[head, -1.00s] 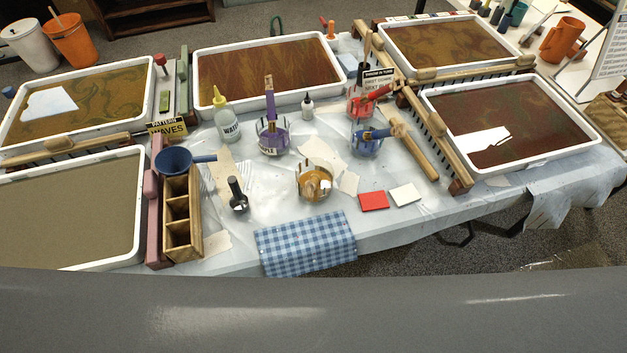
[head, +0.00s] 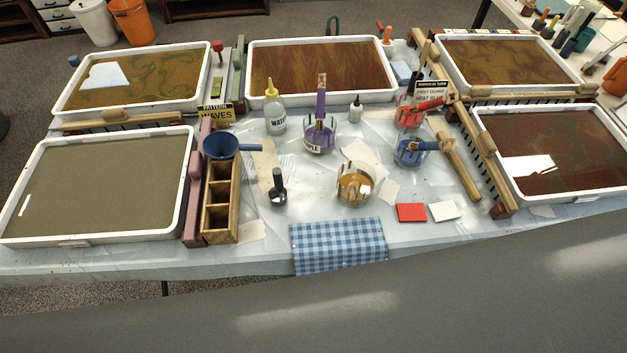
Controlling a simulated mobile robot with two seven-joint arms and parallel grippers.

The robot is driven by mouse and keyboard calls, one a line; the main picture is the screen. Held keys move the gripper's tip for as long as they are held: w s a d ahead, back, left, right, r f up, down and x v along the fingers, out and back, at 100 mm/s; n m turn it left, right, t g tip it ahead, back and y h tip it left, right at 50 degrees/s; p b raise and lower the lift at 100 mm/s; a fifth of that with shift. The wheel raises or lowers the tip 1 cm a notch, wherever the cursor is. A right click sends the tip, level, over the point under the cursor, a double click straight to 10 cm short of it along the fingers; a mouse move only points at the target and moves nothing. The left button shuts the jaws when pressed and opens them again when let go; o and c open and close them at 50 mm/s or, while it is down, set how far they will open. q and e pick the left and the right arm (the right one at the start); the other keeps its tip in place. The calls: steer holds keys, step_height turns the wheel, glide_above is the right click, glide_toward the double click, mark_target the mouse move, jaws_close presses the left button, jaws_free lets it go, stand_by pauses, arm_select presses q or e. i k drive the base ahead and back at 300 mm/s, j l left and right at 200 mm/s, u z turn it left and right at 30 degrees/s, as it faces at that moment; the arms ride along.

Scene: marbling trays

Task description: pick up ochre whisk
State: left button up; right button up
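A clear jar with ochre contents (head: 355,186) stands near the front middle of the table in the head view. An ochre-brown shape shows inside it, but I cannot clearly make out a whisk or its handle there. Similar jars hold a purple-handled tool (head: 321,98), a red-handled tool (head: 432,103) and a blue-handled tool (head: 426,146). Neither of my grippers is in view.
A blue checked cloth (head: 338,246) lies at the front edge, with a red card (head: 411,213) to its right. A dark tool in a small cup (head: 278,188), a wooden rack (head: 221,210) and a blue ladle (head: 221,146) stand left of the ochre jar. Large trays surround them.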

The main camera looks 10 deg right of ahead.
mark_target(355, 182)
steer(key=u, duration=1.4)
steer(key=k+l, duration=0.3)
steer(key=k, duration=0.15)
steer(key=k+l+u, duration=0.1)
steer(key=k+l, duration=0.2)
steer(key=k, duration=0.2)
